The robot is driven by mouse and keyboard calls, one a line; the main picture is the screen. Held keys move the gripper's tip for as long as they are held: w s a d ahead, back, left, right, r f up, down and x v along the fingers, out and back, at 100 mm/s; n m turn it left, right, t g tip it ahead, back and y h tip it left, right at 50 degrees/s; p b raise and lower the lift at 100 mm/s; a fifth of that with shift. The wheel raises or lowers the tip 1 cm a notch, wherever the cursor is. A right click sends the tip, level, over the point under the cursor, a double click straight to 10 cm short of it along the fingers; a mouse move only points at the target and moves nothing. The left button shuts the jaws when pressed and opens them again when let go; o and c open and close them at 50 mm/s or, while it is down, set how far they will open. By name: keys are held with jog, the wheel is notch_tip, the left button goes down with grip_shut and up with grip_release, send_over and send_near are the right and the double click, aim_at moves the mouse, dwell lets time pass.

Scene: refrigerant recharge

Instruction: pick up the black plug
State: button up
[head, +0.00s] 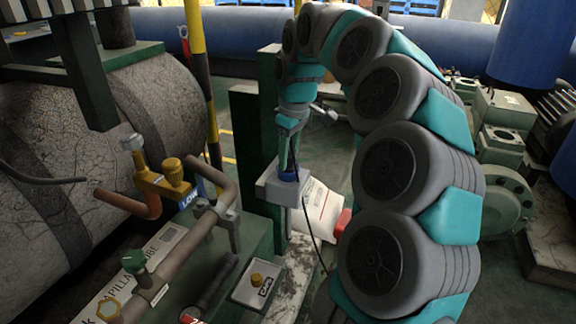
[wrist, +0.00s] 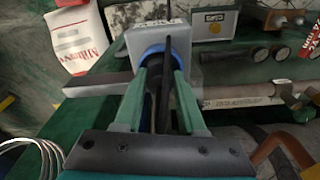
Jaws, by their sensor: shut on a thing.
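My gripper (head: 289,150) points down above a white-grey box with a blue ring (head: 288,174). In the wrist view my gripper's green fingers (wrist: 160,102) are closed around a narrow black piece, the black plug (wrist: 162,90). The blue ring (wrist: 152,54) and the white-grey box (wrist: 133,42) lie just beyond the fingertips. I cannot tell whether the plug's end is inside the ring or apart from it. A thin black cord (head: 313,238) hangs beside the box in the head view. The fingers hide most of the plug there.
A white bag with red lettering (head: 318,208) stands right of the box. A green post (head: 254,150) rises close behind my gripper.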

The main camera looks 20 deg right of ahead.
grip_shut()
jog(key=shift+r, duration=0.1)
